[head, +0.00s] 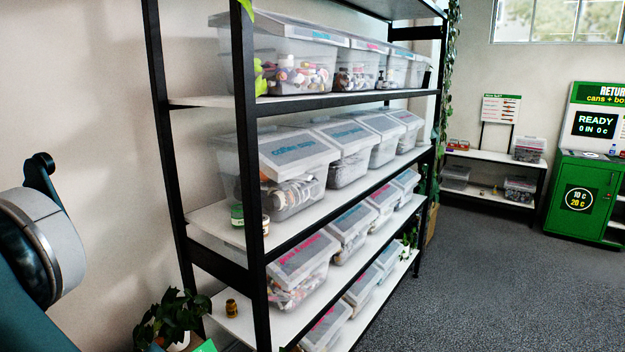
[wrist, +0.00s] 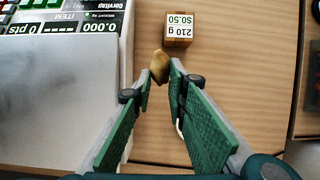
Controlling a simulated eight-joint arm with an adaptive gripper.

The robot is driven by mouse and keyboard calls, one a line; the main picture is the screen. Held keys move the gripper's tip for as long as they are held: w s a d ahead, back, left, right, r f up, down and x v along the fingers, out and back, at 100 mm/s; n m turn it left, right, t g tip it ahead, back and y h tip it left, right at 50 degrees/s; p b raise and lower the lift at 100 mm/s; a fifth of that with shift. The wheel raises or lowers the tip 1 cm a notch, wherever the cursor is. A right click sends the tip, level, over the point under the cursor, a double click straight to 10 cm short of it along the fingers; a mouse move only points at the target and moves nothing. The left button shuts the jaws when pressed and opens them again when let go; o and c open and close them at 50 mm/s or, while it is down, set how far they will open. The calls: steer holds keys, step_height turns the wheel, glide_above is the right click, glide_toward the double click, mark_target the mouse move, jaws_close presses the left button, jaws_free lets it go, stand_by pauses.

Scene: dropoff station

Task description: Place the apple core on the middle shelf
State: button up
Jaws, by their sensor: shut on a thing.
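In the wrist view my gripper (wrist: 160,76) is shut on a small yellow-brown thing (wrist: 159,67), which looks like the apple core. It sits between the fingertips above a wooden surface; I cannot tell whether it touches the wood. In the head view a black-framed rack stands with white shelves at several heights. Its middle shelf (head: 204,216) carries a row of clear lidded bins. A small green jar (head: 237,215) stands at its near end. My gripper and the core are not in the head view.
In the wrist view a small box with a price label (wrist: 179,28) stands just beyond the fingertips. A white scale-like device (wrist: 60,100) lies at left. In the head view a potted plant (head: 172,318) stands by the rack's foot, and carpet (head: 470,285) is clear at right.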

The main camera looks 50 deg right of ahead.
steer(key=w+d+r+n+h+p, duration=0.1)
steer(key=w+d+r+n+p, duration=0.3)
steer(key=d+r, duration=0.85)
steer(key=w+d+r+n+h+p, duration=0.1)
steer(key=w+d+r+p, duration=0.7)
steer(key=d, duration=0.7)
steer(key=s+d+r+n+p, duration=0.1)
steer(key=d+r+n+p, duration=0.1)
steer(key=d+r, duration=0.9)
steer(key=s+d+r+n+t+h+p, duration=0.1)
steer(key=d+r+n+p, duration=0.2)
steer(key=d+r, duration=0.9)
steer(key=d+p, duration=0.1)
steer(key=d, duration=0.3)
steer(key=shift+d+r+n+t+h, duration=0.15)
steer(key=shift+d+n+t+h, duration=0.15)
steer(key=d+p, duration=0.1)
steer(key=d, duration=0.5)
steer(key=d+f+p, duration=0.1)
steer(key=d, duration=0.6)
steer(key=d+f+p, duration=0.1)
steer(key=d+p, duration=0.1)
steer(key=d, duration=0.4)
steer(key=shift+d+f, duration=0.15)
steer(key=shift+d, duration=0.1)
steer(key=shift+d+f, duration=0.1)
steer(key=shift+f, duration=0.3)
